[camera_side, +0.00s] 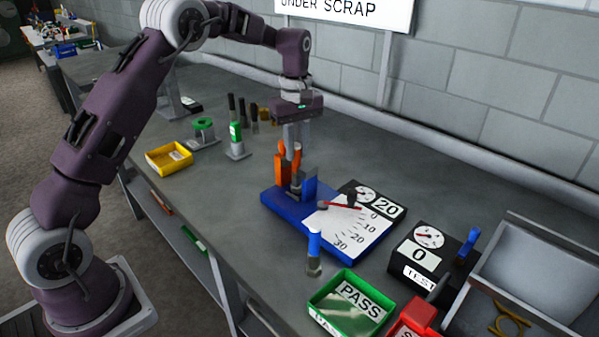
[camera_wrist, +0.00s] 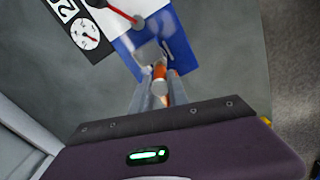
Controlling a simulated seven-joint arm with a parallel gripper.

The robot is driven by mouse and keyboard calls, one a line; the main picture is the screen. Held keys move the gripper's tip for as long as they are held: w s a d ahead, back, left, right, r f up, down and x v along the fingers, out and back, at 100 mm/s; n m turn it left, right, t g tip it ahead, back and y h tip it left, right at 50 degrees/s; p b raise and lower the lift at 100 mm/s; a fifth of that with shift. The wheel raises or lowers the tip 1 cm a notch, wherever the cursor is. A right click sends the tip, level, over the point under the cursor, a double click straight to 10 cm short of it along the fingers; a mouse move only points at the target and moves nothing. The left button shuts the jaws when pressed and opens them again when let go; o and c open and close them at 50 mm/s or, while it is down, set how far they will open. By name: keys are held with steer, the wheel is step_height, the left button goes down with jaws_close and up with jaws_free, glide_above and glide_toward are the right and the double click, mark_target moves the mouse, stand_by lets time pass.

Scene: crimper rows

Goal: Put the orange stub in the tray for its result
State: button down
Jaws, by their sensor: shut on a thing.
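My gripper (camera_side: 296,148) points down over the blue fixture (camera_side: 277,208), shut on the orange stub (camera_side: 297,156). The stub also shows between the fingers in the wrist view (camera_wrist: 160,74). Its lower end is partly hidden by the fixture's upright parts, so I cannot tell whether it touches them. Another orange part (camera_side: 281,172) stands just left of it. The fixture's white scale (camera_side: 350,232) has a red needle near the 0 mark, beside a dial and a "20" plate. The green PASS tray (camera_side: 318,299) and a red tray (camera_side: 405,322), label cut off, stand at the front.
A blue-topped stub (camera_side: 314,246) stands upright in front of the fixture. A black TEST box (camera_side: 430,251) reads 0, left of a grey bin (camera_side: 540,290). A yellow tray (camera_side: 169,159) and a green-topped piece (camera_side: 236,135) stand left. A wall sign (camera_side: 345,12) reads "UNDER SCRAP".

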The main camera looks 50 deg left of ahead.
steer(key=shift+r, duration=4.15)
steer(key=shift+r, duration=0.35)
steer(key=s+d+r, duration=0.2)
steer(key=d, duration=0.5)
steer(key=s+d+r, duration=0.1)
steer(key=d+r, duration=0.1)
steer(key=d, duration=0.5)
steer(key=s+d, duration=1.2)
steer(key=d, duration=0.4)
step_height(320, 180, down, 15)
steer(key=shift+s, duration=0.25)
steer(key=shift+f, duration=0.15)
